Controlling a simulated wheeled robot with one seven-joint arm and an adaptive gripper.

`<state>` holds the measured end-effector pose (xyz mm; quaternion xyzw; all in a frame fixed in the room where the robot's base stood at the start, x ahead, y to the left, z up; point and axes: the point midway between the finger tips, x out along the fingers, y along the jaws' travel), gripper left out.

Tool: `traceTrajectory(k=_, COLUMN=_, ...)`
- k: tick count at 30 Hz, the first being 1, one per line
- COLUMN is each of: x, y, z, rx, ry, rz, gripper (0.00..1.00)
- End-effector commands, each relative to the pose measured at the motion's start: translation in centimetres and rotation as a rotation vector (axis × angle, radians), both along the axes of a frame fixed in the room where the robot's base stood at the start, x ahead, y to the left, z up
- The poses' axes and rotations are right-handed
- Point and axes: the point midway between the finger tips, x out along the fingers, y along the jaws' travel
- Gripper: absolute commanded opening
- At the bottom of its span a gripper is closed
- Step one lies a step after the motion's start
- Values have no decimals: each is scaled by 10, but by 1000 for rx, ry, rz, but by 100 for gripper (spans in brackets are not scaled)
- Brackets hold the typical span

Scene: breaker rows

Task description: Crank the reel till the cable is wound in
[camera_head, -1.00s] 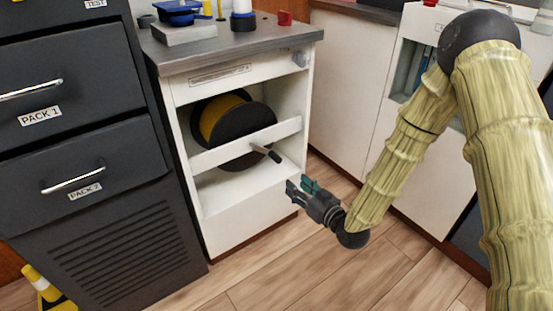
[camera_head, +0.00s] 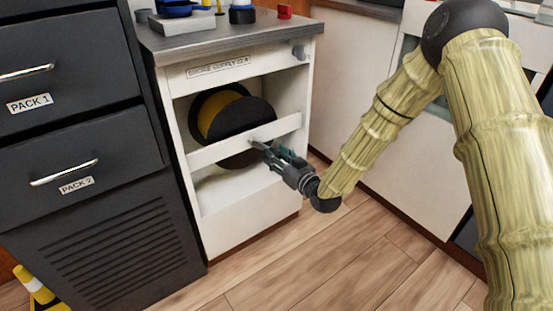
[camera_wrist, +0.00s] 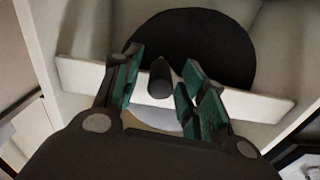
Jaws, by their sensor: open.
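The reel (camera_head: 222,112), a yellow drum between black discs, sits in the open bay of a white cabinet, behind a white crossbar (camera_head: 215,150). Its black disc fills the top of the wrist view (camera_wrist: 195,45). The dark crank handle (camera_wrist: 160,80) points toward the wrist camera, between the teal-padded fingers of my gripper (camera_wrist: 158,85). In the head view my gripper (camera_head: 268,152) is at the crossbar's right part and hides most of the handle. The fingers are open, with a visible gap on both sides of the handle. No cable end shows.
The cabinet (camera_head: 250,225) has a grey top (camera_head: 225,45) holding a blue item and a red cup (camera_head: 285,11). Dark drawers (camera_head: 75,130) stand to the left. A yellow-black cone (camera_head: 35,285) is at lower left. The wood floor (camera_head: 320,260) in front is clear.

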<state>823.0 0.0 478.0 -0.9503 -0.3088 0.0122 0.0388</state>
Motion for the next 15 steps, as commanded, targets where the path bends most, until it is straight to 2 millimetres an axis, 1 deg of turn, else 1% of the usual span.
traceTrajectory(k=3, x=3, y=3, z=0, rx=0, ry=0, rz=0, gripper=42)
traceTrajectory(k=11, x=4, y=3, z=0, rx=-1, ry=1, rz=0, gripper=42)
traceTrajectory(k=14, x=4, y=3, z=0, rx=-1, ry=1, rz=0, gripper=25)
traceTrajectory(k=15, x=4, y=3, z=0, rx=-1, ry=1, rz=0, gripper=18)
